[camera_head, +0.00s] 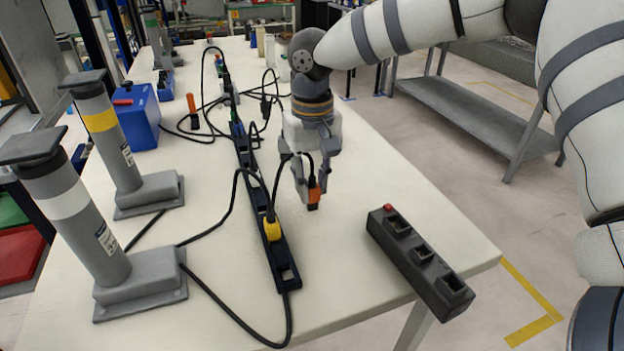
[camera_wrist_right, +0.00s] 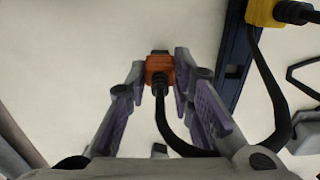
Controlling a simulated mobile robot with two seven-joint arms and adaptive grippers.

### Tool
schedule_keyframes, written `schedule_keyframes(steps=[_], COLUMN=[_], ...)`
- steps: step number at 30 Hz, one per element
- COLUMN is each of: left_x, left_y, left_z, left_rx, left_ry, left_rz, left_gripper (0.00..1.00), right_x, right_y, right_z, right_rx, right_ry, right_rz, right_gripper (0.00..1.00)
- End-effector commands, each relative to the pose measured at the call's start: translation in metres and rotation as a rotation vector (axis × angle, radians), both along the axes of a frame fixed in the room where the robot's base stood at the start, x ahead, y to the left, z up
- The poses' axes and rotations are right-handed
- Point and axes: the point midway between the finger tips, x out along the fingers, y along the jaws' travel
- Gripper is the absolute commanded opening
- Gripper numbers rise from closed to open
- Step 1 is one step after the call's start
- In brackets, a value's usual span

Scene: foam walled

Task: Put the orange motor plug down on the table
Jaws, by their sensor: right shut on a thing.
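My right gripper (camera_head: 311,187) is shut on the orange motor plug (camera_head: 314,194) and holds it upright, pointing down, over the table (camera_head: 350,270). In the right wrist view the orange motor plug (camera_wrist_right: 160,70) sits between the two fingers, with its black cable running back toward the palm. I cannot tell whether its tip touches the tabletop. It is to the right of the long dark socket strip (camera_head: 262,205), apart from it. My left gripper is not in view.
A yellow plug (camera_head: 272,230) sits in the strip. A dark socket block with a red button (camera_head: 420,260) lies at the table's right edge. Two grey posts (camera_head: 110,140) (camera_head: 75,215) and a blue box (camera_head: 136,117) stand left. Black cables cross the left half.

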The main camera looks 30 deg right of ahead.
Motion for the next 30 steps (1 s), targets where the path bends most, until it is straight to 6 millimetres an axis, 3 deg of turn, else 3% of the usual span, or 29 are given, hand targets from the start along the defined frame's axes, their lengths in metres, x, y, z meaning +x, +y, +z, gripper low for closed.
schedule_keyframes(steps=[1,3,14,24,30], left_x=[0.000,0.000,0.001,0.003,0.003], left_y=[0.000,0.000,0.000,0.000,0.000], left_z=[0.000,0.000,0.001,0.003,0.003], left_rx=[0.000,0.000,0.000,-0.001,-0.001], left_ry=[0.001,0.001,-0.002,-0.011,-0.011], left_rz=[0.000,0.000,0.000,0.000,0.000], left_gripper=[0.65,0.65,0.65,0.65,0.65], right_x=[0.000,0.000,0.000,0.000,0.000], right_y=[0.000,0.000,0.000,0.000,0.000], right_z=[-0.001,-0.001,0.008,0.095,0.121], right_rx=[0.000,0.000,0.001,0.001,0.000], right_ry=[0.001,0.001,-0.001,-0.003,0.001], right_rz=[0.000,0.000,-0.001,-0.002,-0.001], right_gripper=[0.28,0.42,0.42,0.42,0.42])
